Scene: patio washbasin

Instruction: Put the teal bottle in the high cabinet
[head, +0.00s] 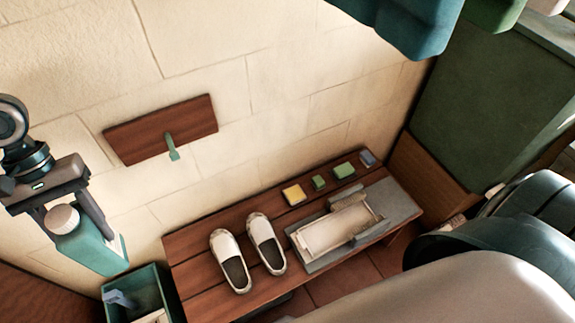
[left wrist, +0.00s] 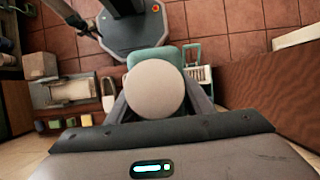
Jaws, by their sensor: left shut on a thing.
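The teal bottle (head: 92,248) with a round whitish cap is at the left of the head view, tilted. My left gripper (head: 72,222) is shut on it near the cap, holding it in the air in front of the wall. In the left wrist view, the pale cap (left wrist: 155,88) sits between the fingers, with part of the teal body (left wrist: 150,56) behind it. I cannot make out the high cabinet for certain in either view. My right gripper is not in view.
A wooden bench (head: 190,270) below carries white shoes (head: 230,262), a grey tray (head: 400,200) and several small blocks. A teal crate (head: 165,285) stands at its left. A wooden wall board (head: 150,130) has a green hook. A wooden panel (left wrist: 270,92) stands at right in the wrist view.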

